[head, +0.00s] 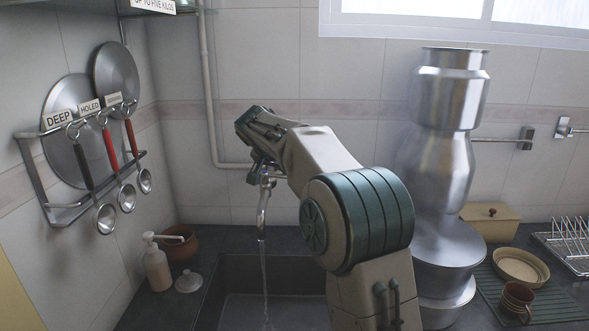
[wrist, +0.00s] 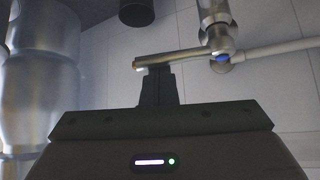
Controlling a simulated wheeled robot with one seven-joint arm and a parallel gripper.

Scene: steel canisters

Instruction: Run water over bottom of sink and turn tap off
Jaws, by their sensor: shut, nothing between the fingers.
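The tap's curved metal spout (head: 263,205) shows in the head view, with a thin stream of water (head: 265,265) falling from it into the dark sink (head: 238,272). My gripper (head: 260,163) is at the top of the tap, above the spout. In the wrist view, my gripper (wrist: 157,76) has its fingers together, with nothing between them. Their tips are right at the tap's lever (wrist: 175,58); I cannot tell whether they touch it. The tap body (wrist: 217,35) carries a blue mark. My arm hides the right part of the sink.
Stacked steel canisters (head: 435,160) stand right of my arm. A soap bottle (head: 157,265) and brown pot (head: 180,246) sit left of the sink. Ladles (head: 127,197) hang from a wall rack. A mug (head: 517,298) and dish rack (head: 572,245) are at the right.

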